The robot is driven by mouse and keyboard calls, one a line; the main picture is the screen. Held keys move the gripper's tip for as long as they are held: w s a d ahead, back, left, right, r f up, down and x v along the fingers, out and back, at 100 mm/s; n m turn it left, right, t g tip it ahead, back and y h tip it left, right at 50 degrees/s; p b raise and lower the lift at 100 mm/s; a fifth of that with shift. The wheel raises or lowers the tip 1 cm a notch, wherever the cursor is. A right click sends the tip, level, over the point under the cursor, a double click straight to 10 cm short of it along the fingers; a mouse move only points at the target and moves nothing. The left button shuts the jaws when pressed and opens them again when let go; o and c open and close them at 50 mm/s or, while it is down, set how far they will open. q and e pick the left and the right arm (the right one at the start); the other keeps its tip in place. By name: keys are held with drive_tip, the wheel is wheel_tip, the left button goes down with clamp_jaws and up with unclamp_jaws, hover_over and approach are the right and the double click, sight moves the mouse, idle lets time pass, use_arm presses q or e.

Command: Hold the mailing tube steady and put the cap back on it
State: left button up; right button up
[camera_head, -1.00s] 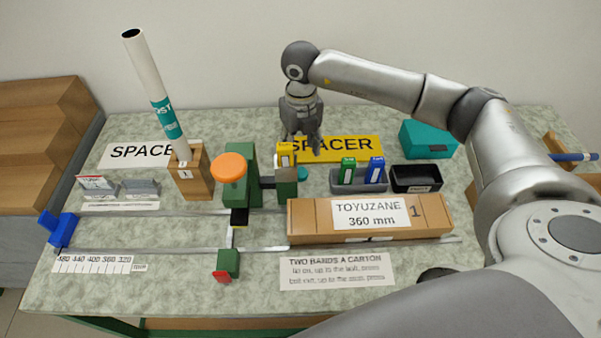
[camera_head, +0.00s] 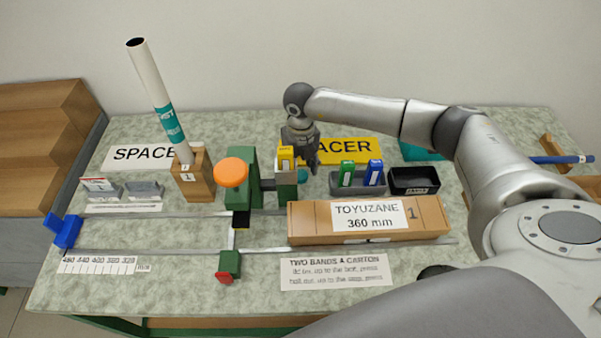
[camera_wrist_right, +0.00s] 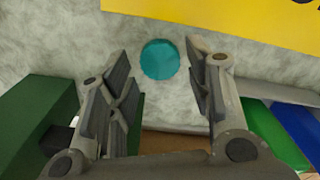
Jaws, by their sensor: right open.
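The mailing tube (camera_head: 155,90) is white with a teal band. It stands tilted in a wooden block (camera_head: 194,180) marked 1 at the left, and its top end is open and dark. A teal round cap (camera_wrist_right: 160,60) lies on the table and is partly hidden by the gripper in the head view (camera_head: 303,175). My right gripper (camera_head: 309,164) is open and low over the table at the cap. In the right wrist view the cap shows between and just beyond the spread fingers (camera_wrist_right: 160,95), with nothing held. My left gripper is not in view.
A green fixture with an orange knob (camera_head: 231,172) and a yellow-tagged post (camera_head: 286,165) stand left of the gripper. A bin with green and blue items (camera_head: 358,180), a black bin (camera_head: 414,180) and a long carton (camera_head: 430,218) lie right and in front.

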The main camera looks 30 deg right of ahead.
sight(301, 175)
wheel_tip(301, 175, down, 2)
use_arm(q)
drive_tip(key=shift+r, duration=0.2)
use_arm(e)
drive_tip(key=c, duration=0.5)
drive_tip(key=shift+o, duration=0.2)
drive_tip(key=shift+r, duration=0.1)
use_arm(q)
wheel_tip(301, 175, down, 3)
drive_tip(key=b, duration=0.3)
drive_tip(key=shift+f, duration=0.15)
use_arm(e)
wheel_tip(301, 175, up, 18)
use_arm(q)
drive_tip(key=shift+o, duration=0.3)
